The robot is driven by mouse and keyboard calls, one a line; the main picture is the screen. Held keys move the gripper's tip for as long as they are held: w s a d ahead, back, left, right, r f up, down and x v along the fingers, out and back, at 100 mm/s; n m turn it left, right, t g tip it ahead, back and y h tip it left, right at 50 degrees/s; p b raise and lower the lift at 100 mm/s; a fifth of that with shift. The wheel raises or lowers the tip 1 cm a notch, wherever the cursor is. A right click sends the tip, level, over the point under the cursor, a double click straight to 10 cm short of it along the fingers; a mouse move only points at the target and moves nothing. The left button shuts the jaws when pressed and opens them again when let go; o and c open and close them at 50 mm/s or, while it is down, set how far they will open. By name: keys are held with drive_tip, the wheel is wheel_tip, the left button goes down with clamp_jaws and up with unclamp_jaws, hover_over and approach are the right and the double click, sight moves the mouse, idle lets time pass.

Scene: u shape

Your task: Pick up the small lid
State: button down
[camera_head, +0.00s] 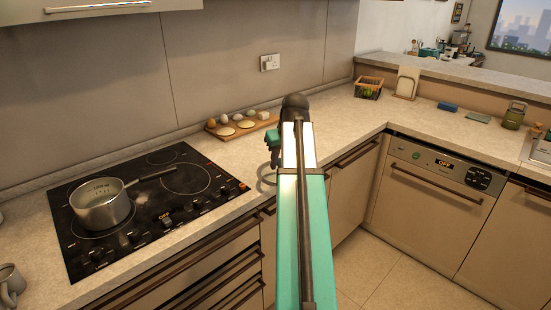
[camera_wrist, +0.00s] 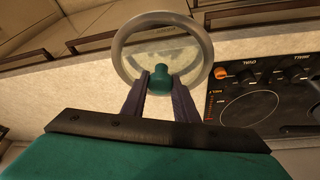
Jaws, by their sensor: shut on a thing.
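The small lid is a round glass lid with a pale grey rim (camera_wrist: 205,72) and a green knob (camera_wrist: 160,80). In the wrist view my gripper (camera_wrist: 160,88) is shut on the knob, with one dark finger on each side. In the head view part of the lid's rim (camera_head: 266,181) shows near the counter's front edge, right of the stove. My gripper (camera_head: 273,148) is there above it, and my arm hides the rest of the lid. I cannot tell whether the lid touches the counter.
A black stove (camera_head: 145,205) with a metal pot (camera_head: 102,206) stands to the left. A wooden board (camera_head: 242,127) with eggs and other food lies behind my gripper. A basket (camera_head: 368,88) stands in the far corner. The counter between board and corner is mostly clear.

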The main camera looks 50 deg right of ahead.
drive_tip(key=shift+s+a+r, duration=0.1)
drive_tip(key=shift+s+a, duration=0.2)
drive_tip(key=shift+s, duration=0.35)
drive_tip(key=shift+s+a+r, duration=0.1)
drive_tip(key=shift+s+a, duration=0.2)
drive_tip(key=shift+s, duration=0.3)
drive_tip(key=shift+f, duration=0.1)
idle(1.1)
